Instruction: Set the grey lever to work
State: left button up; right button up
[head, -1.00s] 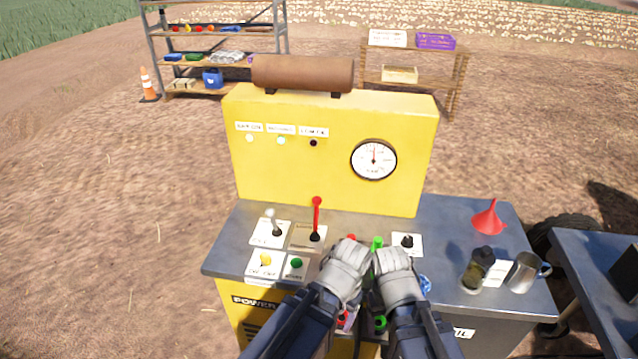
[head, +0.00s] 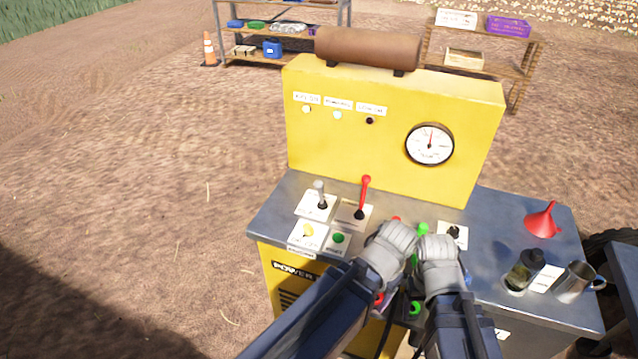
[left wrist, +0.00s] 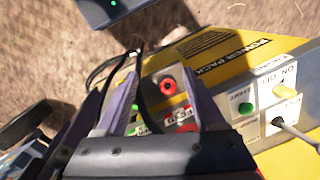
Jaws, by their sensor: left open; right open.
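The grey lever (head: 320,195) stands nearly upright on a white plate at the left of the power pack's worktop. Its shaft also shows at the right edge of the left wrist view (left wrist: 297,132). My left gripper (head: 392,258) is over the front of the worktop, to the right of the grey lever and apart from it. In the left wrist view its two fingers (left wrist: 160,75) are spread, with sockets visible beyond them and nothing held. My right gripper (head: 440,265) is close beside the left one, farther from the lever. Its fingertips are hard to see.
A red lever (head: 364,195) stands just right of the grey one. A yellow button (head: 308,231) and green button (head: 338,238) lie in front. A red funnel (head: 543,220), bottle (head: 523,271) and metal mug (head: 577,283) occupy the right side.

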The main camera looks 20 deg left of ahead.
aim_at(320, 187)
dwell(0.4)
pick_arm(q)
jog(key=w+a+f+n+t+y+b, duration=0.1)
jog(key=w+a+n+t+y+b, duration=0.1)
jog(key=w+a+b, duration=0.1)
jog(key=w+a+f+n+t+y+b, duration=0.1)
jog(key=w+a+n+t+b, duration=0.1)
jog(key=w+a, duration=0.4)
jog(key=w+a+f+n+t+y+b, duration=0.2)
jog(key=w+a+n+b, duration=0.1)
jog(key=w+a+b, duration=0.2)
jog(key=shift+w+a+f+y, duration=0.1)
jog(key=shift+w+a+y, duration=0.1)
jog(key=shift+w+y, duration=0.15)
jog(key=w+a+r+n+t+y+b, duration=0.1)
jog(key=w+a+r+t+b, duration=0.1)
jog(key=w+a+t+b, duration=0.1)
jog(key=w+a+r+n+t+y+b, duration=0.1)
jog(key=w+a+r+t+b, duration=0.1)
jog(key=w+b, duration=0.1)
jog(key=w+a+r+n+t+y+b, duration=0.2)
jog(key=w+a+t+b, duration=0.1)
jog(key=w+b, duration=0.1)
jog(key=shift+w+a+t, duration=0.3)
jog(key=shift+w+a, duration=0.05)
jog(key=shift+w, duration=0.35)
jog(key=shift+r, duration=0.1)
jog(key=shift+w, duration=0.15)
